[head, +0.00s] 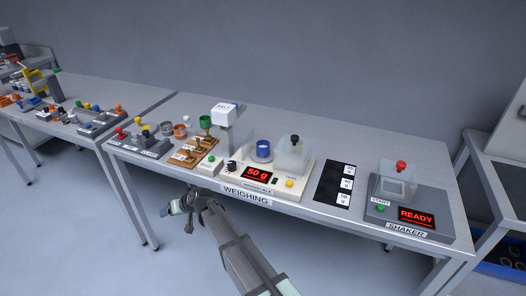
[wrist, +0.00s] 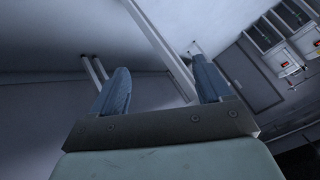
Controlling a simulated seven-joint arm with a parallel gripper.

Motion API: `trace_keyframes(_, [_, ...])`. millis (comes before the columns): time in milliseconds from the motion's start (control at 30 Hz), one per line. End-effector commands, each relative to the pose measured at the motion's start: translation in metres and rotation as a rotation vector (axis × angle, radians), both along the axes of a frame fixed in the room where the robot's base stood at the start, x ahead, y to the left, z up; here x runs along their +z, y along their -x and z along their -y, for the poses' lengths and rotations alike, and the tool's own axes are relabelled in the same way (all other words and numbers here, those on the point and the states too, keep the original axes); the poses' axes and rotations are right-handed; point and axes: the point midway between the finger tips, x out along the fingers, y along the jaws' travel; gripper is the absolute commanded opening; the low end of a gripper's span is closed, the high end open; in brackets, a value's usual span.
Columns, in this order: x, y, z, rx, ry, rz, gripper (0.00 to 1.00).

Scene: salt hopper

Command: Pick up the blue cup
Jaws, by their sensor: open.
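The blue cup (head: 264,149) stands upright on the weighing scale (head: 230,171), on the round pan right of the salt dispenser post. The scale's red display reads 50 g. My gripper (head: 167,210) is in front of the table's front edge, lower than the tabletop and to the left of the cup, well apart from it. In the wrist view my gripper (wrist: 160,88) shows two blue-grey fingers spread wide with nothing between them. The cup does not show in the wrist view.
A salt hopper (head: 225,115) and a clear cover with a black knob (head: 293,157) flank the cup. A green cup (head: 205,122) stands on a wooden stand at the left. A shaker (head: 411,212) reading READY sits at the right. Bare tabletop (head: 330,150) lies behind.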

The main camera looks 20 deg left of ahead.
Motion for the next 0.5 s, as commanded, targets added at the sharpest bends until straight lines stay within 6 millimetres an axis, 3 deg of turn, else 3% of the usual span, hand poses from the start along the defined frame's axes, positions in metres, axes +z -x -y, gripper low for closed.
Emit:
trace_keyframes(33, [0.019,0.006,-0.021,0.024,-0.021,0.015,0.78])
trace_keyframes(200, [0.071,0.007,-0.050,0.116,-0.038,0.075,0.78])
trace_keyframes(333, [0.111,-0.010,-0.050,0.205,-0.002,0.139,0.78])
trace_keyframes(500, [0.166,-0.043,-0.034,0.339,0.080,0.232,0.78])
